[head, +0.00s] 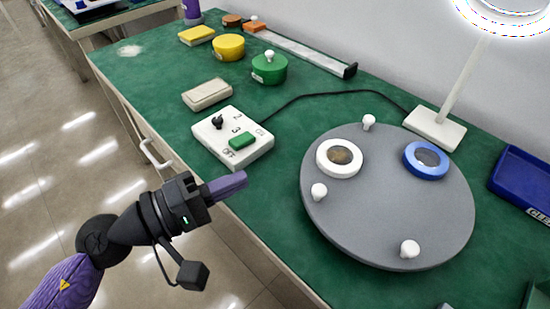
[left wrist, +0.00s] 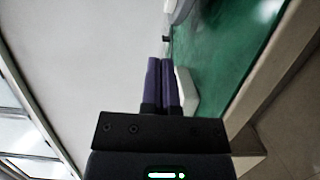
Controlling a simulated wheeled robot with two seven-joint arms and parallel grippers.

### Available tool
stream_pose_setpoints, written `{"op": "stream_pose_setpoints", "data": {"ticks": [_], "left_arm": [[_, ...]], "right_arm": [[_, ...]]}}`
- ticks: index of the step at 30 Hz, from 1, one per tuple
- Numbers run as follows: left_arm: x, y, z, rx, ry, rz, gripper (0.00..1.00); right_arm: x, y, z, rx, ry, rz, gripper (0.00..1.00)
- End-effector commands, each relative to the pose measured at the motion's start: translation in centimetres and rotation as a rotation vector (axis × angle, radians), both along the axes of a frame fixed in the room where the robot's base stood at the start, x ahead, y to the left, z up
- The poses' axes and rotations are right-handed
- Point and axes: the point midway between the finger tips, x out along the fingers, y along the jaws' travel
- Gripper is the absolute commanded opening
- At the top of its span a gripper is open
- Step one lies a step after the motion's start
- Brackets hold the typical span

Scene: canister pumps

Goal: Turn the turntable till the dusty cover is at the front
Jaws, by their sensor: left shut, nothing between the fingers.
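The grey round turntable (head: 385,210) lies on the green bench top at the right of the head view. It carries a white-rimmed cover (head: 340,157) with a brown, dusty-looking middle at its back left, and a blue-rimmed cover (head: 426,159) at its back right. White knobs stand on it at the back (head: 369,121), the left (head: 319,191) and the front right (head: 409,249). My left gripper (head: 242,180) is shut and empty, left of the turntable near the bench's front edge. Its purple fingers show together in the left wrist view (left wrist: 161,75). My right gripper is not seen.
A white control box (head: 232,137) with a black knob and green button lies just beyond my left gripper. Behind it are a beige block (head: 207,94), a green canister (head: 269,68) and a yellow one (head: 229,46). A lamp base (head: 435,128) stands behind the turntable; a blue tray (head: 522,180) is right.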

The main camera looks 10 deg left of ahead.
Motion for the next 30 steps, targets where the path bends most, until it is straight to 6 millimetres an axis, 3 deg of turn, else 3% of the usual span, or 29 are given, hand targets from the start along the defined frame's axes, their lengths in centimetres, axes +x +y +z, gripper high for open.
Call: {"op": "stream_pose_setpoints", "data": {"ticks": [5, 16, 24, 30], "left_arm": [[1.1, -1.5, 0.6, 0.01, -0.018, -0.008, 0.0], [6.2, -7.8, 0.5, 0.006, -0.013, -0.007, 0.0], [2.9, -9.0, 0.2, 0.009, -0.011, -0.007, 0.0], [2.4, -9.1, 0.2, 0.01, -0.011, -0.006, 0.0]], "right_arm": [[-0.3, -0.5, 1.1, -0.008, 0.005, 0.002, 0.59], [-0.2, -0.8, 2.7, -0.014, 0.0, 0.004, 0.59], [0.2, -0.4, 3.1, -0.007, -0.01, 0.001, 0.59], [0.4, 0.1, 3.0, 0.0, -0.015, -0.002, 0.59]]}}
